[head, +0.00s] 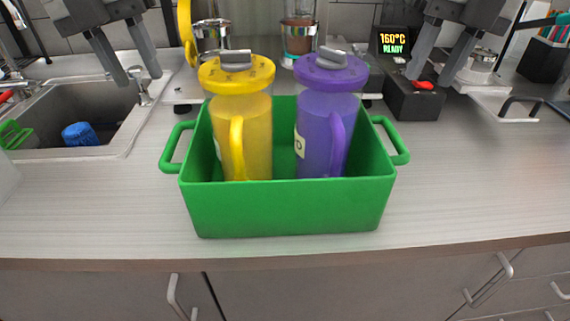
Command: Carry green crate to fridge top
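The green crate (285,209) stands on the counter in the middle of the head view, near the front edge. It has a loop handle on its left (171,148) and one on its right (396,139). A yellow lidded pitcher (256,120) and a purple lidded pitcher (312,115) stand upright in it. My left gripper (142,78) is open and empty, above and behind the left handle. My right gripper (430,75) is open and empty, above and behind the right handle. Neither touches the crate. The fridge does not show.
A sink (75,112) with a blue item (81,134) and a green rack (14,134) lies at the left. A black device (413,97) reading 160°C READY stands behind the crate at the right. The counter right of the crate (470,180) is mostly clear.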

